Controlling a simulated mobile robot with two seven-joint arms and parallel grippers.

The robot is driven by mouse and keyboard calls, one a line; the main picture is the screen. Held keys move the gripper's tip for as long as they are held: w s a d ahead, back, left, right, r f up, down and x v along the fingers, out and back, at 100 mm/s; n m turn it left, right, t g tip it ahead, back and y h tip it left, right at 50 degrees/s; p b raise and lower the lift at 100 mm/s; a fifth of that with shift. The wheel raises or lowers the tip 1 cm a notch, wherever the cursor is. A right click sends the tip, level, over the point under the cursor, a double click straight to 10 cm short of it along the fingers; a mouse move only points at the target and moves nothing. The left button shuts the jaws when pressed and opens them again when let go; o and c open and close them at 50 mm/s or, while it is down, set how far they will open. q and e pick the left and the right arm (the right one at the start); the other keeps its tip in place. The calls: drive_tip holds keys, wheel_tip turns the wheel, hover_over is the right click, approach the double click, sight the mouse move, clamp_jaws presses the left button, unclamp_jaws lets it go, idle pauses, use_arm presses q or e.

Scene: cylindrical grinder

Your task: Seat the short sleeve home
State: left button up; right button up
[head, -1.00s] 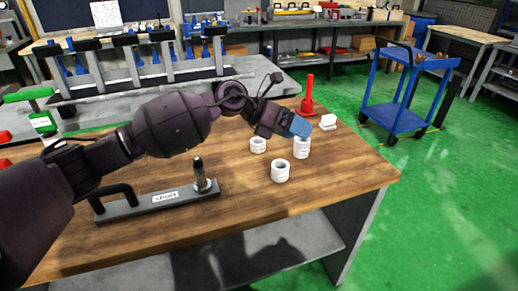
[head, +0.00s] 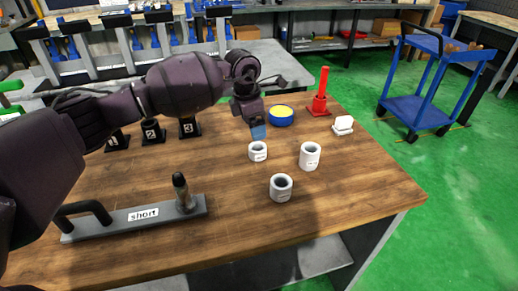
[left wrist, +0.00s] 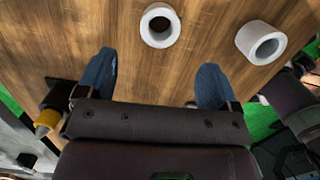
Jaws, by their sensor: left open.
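Three white sleeves stand upright on the wooden table. The left one (head: 258,152) looks shortest, the right one (head: 310,157) tallest, and one (head: 281,188) stands nearest the front. The fixture labelled "short" (head: 117,221) lies at front left, with a bare upright post (head: 183,194) at its right end. My left gripper (head: 258,132) points down just behind the shortest sleeve, apart from it as far as I can tell. In the left wrist view its blue fingers (left wrist: 154,80) are spread and empty. Two sleeves (left wrist: 160,25) (left wrist: 262,42) show beyond them. My right gripper is not seen.
A blue and yellow round item (head: 281,115), a red stand (head: 320,100) and a white block (head: 343,125) stand at the back right. Black numbered blocks (head: 152,131) stand at back left, near my left arm. The table between fixture and sleeves is clear.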

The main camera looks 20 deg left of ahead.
sight(258, 147)
use_arm(q)
drive_tip(key=f, duration=0.6)
drive_tip(key=d+f+b, duration=0.1)
drive_tip(key=f, duration=0.2)
drive_tip(key=shift+w, duration=0.35)
drive_tip(key=c, duration=1.1)
